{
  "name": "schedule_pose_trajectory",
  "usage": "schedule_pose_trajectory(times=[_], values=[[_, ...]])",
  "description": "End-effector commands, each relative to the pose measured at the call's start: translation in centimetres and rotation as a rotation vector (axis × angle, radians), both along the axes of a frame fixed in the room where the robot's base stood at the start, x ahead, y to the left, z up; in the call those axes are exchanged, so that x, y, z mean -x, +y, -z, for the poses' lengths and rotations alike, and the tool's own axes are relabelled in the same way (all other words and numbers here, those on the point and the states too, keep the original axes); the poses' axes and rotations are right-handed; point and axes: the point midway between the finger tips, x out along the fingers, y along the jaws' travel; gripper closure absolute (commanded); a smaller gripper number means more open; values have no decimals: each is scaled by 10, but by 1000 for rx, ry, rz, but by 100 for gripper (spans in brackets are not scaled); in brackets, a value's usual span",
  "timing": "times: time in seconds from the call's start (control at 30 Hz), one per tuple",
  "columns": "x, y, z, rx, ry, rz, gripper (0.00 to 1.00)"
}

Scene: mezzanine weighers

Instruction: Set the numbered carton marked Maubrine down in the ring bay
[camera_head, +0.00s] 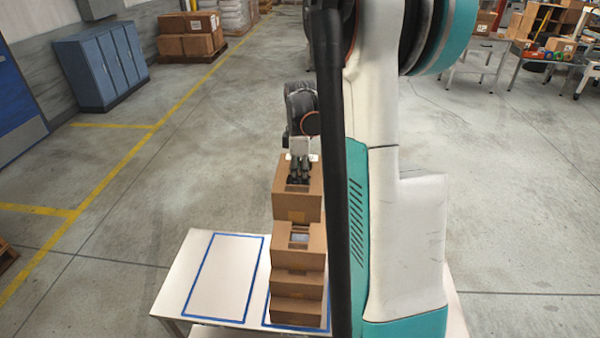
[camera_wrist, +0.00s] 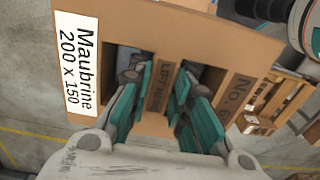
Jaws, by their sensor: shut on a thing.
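The brown carton marked Maubrine (camera_wrist: 205,28) fills much of the wrist view, with a white label reading "Maubrine 200 x 150" and part of a number printed on it. My gripper (camera_wrist: 160,85) is shut on the "LIFT HERE" strip between two openings in its top. In the head view my gripper (camera_head: 298,180) holds the carton (camera_head: 297,205) at the top of a column of cartons; I cannot tell whether it touches those below. Two blue-outlined bays show on the white table; the left one (camera_head: 208,275) is empty. No ring mark is visible.
Several brown cartons (camera_head: 298,262) stand in the right blue-outlined bay (camera_head: 268,322), partly hidden by my arm. Blue cabinets (camera_head: 103,62) and stacked boxes stand far back left. Worktables with boxes (camera_head: 540,45) stand back right.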

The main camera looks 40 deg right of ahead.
Motion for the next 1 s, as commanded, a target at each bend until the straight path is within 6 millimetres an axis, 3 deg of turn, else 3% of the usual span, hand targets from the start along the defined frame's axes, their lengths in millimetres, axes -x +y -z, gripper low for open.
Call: schedule_pose_trajectory(times=[1.0], values=[[1, -1, 18, -1, -1, 0, 100]])
